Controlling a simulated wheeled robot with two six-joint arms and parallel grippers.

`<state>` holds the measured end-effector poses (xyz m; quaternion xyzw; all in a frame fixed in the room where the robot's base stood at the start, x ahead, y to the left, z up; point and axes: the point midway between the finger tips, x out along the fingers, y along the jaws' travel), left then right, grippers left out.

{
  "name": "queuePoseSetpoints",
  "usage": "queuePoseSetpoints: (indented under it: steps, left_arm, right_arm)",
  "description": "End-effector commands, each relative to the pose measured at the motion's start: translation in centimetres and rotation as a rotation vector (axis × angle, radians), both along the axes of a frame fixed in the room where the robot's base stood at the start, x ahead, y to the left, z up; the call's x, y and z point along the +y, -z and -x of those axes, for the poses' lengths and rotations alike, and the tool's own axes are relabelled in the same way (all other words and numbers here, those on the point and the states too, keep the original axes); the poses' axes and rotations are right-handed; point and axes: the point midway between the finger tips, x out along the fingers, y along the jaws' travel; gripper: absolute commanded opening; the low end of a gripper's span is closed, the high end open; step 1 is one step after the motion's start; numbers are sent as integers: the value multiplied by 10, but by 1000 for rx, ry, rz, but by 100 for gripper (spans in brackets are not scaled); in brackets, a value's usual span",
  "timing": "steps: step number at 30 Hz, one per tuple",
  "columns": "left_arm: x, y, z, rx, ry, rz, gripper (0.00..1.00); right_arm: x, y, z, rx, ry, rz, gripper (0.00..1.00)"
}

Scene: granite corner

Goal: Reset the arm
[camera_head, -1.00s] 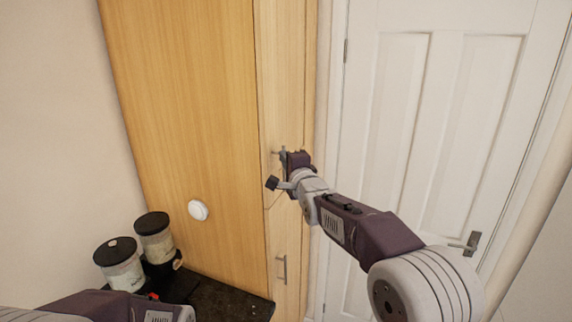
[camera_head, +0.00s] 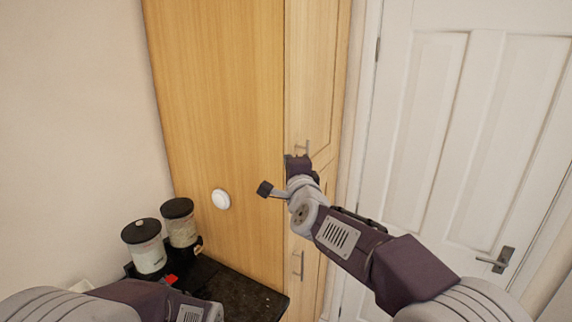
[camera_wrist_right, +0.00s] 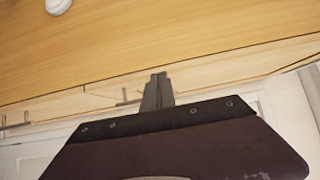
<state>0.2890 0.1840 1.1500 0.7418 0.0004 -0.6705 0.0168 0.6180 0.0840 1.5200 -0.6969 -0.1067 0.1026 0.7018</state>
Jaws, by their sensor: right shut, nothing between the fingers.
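My right arm comes in from the right, and its gripper (camera_head: 297,167) is in front of the tall wooden cabinet (camera_head: 225,100), just below its upper handle (camera_head: 302,148). In the right wrist view the gripper's fingers (camera_wrist_right: 158,80) are together with nothing between them, and a handle (camera_wrist_right: 125,97) shows beyond them to the left. I cannot tell from the head view whether the gripper touches the cabinet. My left arm (camera_head: 150,297) shows only in part at the lower left; its gripper is not in view.
A round white disc (camera_head: 221,199) is on the cabinet side. A lower handle (camera_head: 298,265) is below. A white panelled door (camera_head: 440,130) stands to the right.

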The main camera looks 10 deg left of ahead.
Motion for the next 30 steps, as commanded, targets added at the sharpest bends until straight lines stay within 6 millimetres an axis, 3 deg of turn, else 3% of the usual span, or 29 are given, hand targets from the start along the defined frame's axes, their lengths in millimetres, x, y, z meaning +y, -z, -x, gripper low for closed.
queuePoseSetpoints:
  steps: [8,11,13,15,18,20,24,27,30]
  left_arm:
    - [0,2,0,0,0,0,70]
    - [0,20,0,0,0,0,70]
    - [0,40,0,0,0,0,70]
    - [0,58,0,0,0,0,70]
    - [-1,74,0,1,0,0,70]
    - [-1,82,0,0,0,0,70]
    - [-1,97,0,0,0,0,70]
    - [-1,103,0,0,0,0,70]
    - [-1,104,0,0,0,0,70]
  right_arm:
    - [6,3,6,1,8,1,0]
    - [-31,9,-6,-16,69,-8,0]
    - [-81,29,-14,-11,149,1,0]
    - [-132,74,-12,44,207,78,0]
    - [-177,153,6,182,205,274,0]
    - [-197,201,25,276,175,403,0]
    - [-230,309,89,508,29,694,0]
    - [-245,377,151,672,-141,888,0]
    - [-251,426,219,809,-362,1060,0]
